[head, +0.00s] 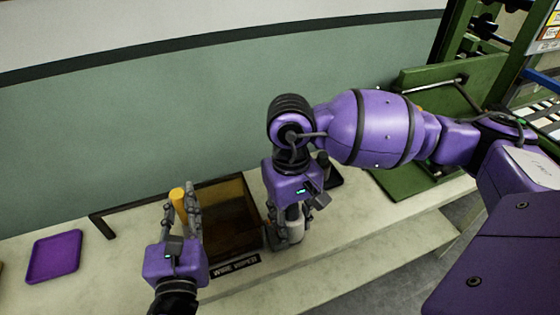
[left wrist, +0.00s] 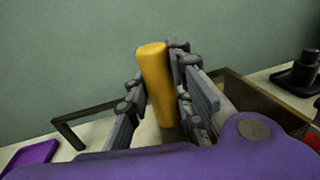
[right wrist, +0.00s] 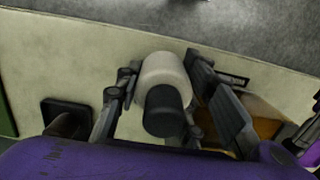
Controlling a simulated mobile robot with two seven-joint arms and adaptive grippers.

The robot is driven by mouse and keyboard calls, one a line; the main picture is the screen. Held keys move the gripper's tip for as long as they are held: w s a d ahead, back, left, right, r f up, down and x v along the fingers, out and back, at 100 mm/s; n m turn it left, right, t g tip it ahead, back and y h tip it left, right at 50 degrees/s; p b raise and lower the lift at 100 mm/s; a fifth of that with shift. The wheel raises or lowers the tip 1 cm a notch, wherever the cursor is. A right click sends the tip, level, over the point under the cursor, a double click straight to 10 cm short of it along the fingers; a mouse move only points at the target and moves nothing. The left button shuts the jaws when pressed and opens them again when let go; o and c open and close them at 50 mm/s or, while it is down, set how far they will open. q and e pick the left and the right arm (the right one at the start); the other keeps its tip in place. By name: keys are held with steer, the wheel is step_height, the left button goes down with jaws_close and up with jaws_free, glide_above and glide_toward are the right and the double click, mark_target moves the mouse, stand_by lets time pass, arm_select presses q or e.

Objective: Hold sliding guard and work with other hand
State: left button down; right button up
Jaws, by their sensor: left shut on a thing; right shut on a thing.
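The sliding guard looks like an amber see-through panel (head: 232,205) in a dark frame on the bench. An upright orange handle (head: 178,206) stands at its left side. My left gripper (head: 181,212) is shut on this handle (left wrist: 154,80), with one finger on each side. My right gripper (head: 288,232) is shut on a white cylinder with a black end (head: 293,213), just right of the guard box. In the right wrist view, the white cylinder (right wrist: 164,72) sits between the fingers, its black end toward the camera. Its lower end is hidden.
A purple tray (head: 54,257) lies at the left of the bench. A black holder (head: 333,172) stands behind my right gripper. A label plate (head: 236,266) is on the box front. A green machine (head: 405,185) is at the right. The bench's front edge is nearby.

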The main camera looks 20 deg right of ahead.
arm_select(q)
steer(key=a, duration=1.8)
stand_by(1.3)
arm_select(e)
steer(key=shift+o, duration=0.2)
steer(key=w+a+r, duration=0.3)
steer(key=w+r, duration=0.2)
steer(key=w, duration=0.2)
steer(key=shift+w+t, duration=0.2)
steer(key=shift+t, duration=0.1)
steer(key=n, duration=0.3)
glide_toward(219, 205)
steer(key=shift+t, duration=0.4)
steer(key=f, duration=0.3)
steer(key=s+f, duration=0.1)
steer(key=f, duration=0.1)
steer(key=shift+d+f, duration=0.1)
steer(key=shift+d, duration=0.15)
steer(key=f, duration=0.5)
steer(key=shift+a+f, duration=0.2)
steer(key=shift+f, duration=0.05)
steer(key=shift+w+f, duration=0.1)
steer(key=shift+f, duration=2.15)
steer(key=shift+f, duration=0.3)
steer(key=shift+f, duration=0.3)
